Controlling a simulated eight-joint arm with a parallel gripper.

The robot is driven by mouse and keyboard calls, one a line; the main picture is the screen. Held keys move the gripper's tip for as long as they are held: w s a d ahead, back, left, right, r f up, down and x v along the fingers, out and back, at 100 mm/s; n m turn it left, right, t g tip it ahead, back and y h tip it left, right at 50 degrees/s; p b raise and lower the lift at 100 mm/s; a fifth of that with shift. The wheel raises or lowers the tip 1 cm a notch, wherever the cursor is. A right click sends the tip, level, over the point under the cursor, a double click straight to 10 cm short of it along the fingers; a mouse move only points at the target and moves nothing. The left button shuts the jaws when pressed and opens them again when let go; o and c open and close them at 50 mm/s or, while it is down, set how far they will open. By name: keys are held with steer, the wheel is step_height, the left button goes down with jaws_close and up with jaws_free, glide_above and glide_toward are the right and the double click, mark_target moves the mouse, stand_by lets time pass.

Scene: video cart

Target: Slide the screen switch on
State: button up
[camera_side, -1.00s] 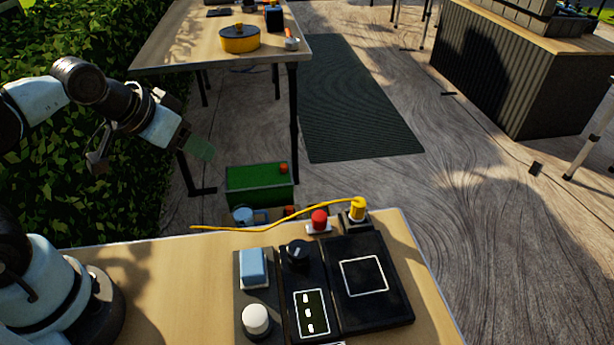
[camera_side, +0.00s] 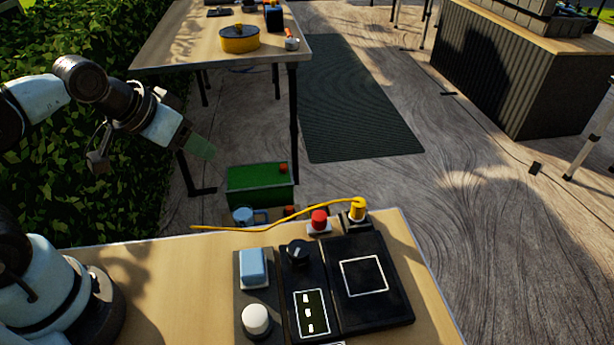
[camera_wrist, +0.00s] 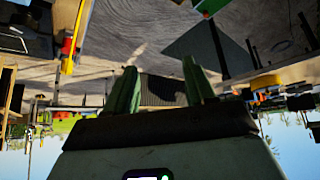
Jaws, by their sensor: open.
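A control panel stands on the near table in the side view. It has a light blue block (camera_side: 254,266), a white round knob (camera_side: 256,319), a black knob (camera_side: 298,252), a small dark display with white bars (camera_side: 311,314) and a black pad with a white square outline (camera_side: 365,276). I cannot tell which part is the screen switch or how it is set. My gripper (camera_side: 200,147) is up at the left, well away from the panel. In the wrist view its two green fingers (camera_wrist: 160,88) are apart, with nothing seen between them.
A red button (camera_side: 319,220) and a yellow plug (camera_side: 357,210) with a yellow cable (camera_side: 270,222) are at the panel's far edge. A green box (camera_side: 260,186) is beyond the table. A second table (camera_side: 180,40) stands behind.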

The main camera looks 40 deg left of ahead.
steer(key=w+d+r+n+g, duration=0.2)
steer(key=w+d+n+g, duration=0.3)
steer(key=d, duration=0.4)
steer(key=n+g, duration=0.2)
steer(key=n, duration=0.5)
glide_above(320, 215)
step_height(320, 215, down, 3)
step_height(320, 215, down, 12)
jaws_close()
steer(key=shift+s+a, duration=0.85)
jaws_free()
